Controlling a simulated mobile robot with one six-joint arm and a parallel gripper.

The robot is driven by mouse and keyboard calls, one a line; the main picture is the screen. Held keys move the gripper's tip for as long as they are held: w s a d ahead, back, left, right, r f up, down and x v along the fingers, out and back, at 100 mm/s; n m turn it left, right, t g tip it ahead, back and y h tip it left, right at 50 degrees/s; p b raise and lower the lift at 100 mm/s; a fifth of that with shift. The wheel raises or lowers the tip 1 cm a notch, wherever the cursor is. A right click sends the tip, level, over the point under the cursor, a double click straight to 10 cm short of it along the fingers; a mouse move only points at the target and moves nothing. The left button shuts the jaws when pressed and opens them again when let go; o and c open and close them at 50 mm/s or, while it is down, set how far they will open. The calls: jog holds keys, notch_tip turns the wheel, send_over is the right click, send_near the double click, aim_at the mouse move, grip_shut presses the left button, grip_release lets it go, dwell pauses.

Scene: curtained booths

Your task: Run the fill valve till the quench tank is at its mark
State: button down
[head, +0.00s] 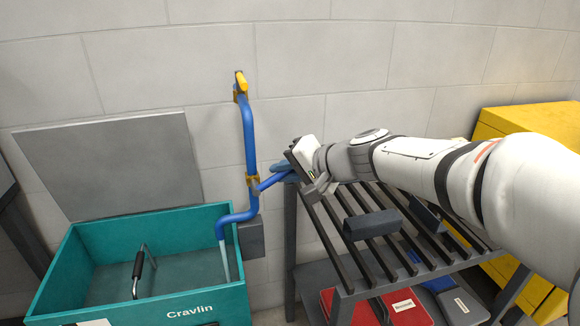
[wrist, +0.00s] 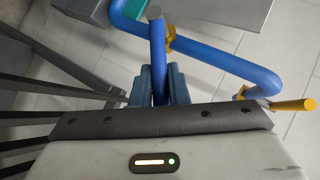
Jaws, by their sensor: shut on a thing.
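The quench tank is a teal open box (head: 160,312) marked "Cravlin", at the lower left in the head view. A blue fill pipe (head: 249,130) runs down the wall and bends over the tank; it also crosses the wrist view (wrist: 225,62). A pale, water-like strip (head: 225,262) hangs below its spout into the tank. A blue valve lever (head: 270,182) branches off at a yellow collar (head: 252,181). My gripper (wrist: 160,88) is shut on this lever (wrist: 157,55), one finger on each side. I cannot make out the level mark or the exact water level.
A grey lid panel (head: 115,165) stands behind the tank. A black-gripped handle (head: 139,265) shows inside it. A dark slatted rack (head: 375,232) lies under my arm, with red (head: 360,312) and blue boxes below. A yellow cabinet (head: 490,125) stands at right.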

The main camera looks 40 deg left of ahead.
jog(key=shift+w, duration=0.1)
jog(key=c, duration=1.6)
grip_release()
jog(key=shift+w+d, duration=0.1)
jog(key=shift+o, duration=1)
jog(key=v, duration=0.7)
jog(key=shift+d+r+p, duration=0.2)
jog(key=shift+d+p, duration=0.1)
jog(key=shift+p, duration=0.1)
